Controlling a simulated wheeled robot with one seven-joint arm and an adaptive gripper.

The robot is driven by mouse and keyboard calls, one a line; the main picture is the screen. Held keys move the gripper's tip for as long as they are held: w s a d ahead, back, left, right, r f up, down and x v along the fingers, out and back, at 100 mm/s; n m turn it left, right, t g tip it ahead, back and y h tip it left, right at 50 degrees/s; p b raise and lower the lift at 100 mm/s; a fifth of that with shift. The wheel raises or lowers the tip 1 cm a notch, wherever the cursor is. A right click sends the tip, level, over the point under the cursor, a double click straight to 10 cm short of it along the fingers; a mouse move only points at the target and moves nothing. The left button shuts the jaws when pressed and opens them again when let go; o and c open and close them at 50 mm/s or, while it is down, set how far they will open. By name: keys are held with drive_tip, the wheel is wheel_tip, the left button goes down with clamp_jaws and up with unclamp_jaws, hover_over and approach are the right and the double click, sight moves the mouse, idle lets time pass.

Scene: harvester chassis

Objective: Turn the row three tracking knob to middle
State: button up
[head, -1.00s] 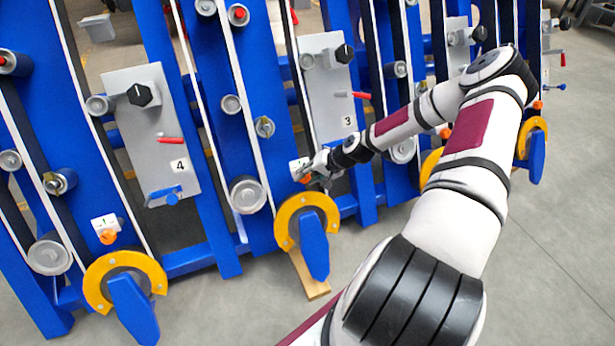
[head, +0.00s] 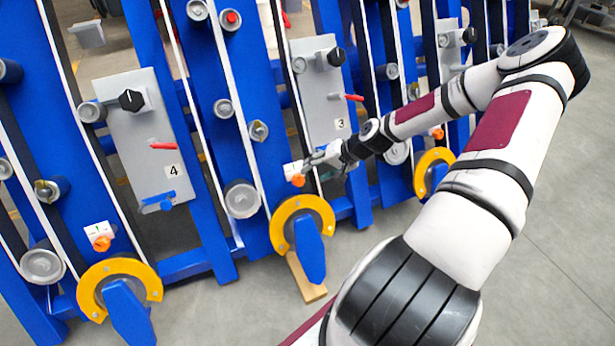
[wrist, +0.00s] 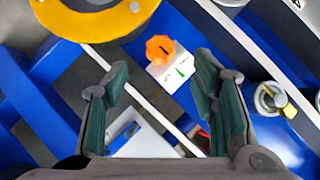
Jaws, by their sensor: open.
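The orange tracking knob (head: 298,180) sits on a small white label plate, low and to the left of the grey panel marked 3 (head: 318,95). In the wrist view the orange knob (wrist: 160,48) has a dark line on its face. Its white plate (wrist: 172,74) carries a green mark and small print. My gripper (head: 316,160) is just up and right of the knob in the head view. In the wrist view my gripper (wrist: 162,72) is open and empty, with the knob ahead between and beyond its fingertips. I see no contact.
A yellow ring guard (head: 302,204) on a blue arm is just below the knob. Silver rollers (head: 242,199), white belts and blue frame bars surround it. Another orange knob (head: 101,243) lies left, below the panel marked 4 (head: 140,140). Grey floor is open at the lower right.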

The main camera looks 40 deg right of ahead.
drive_tip(key=shift+v, duration=1.85)
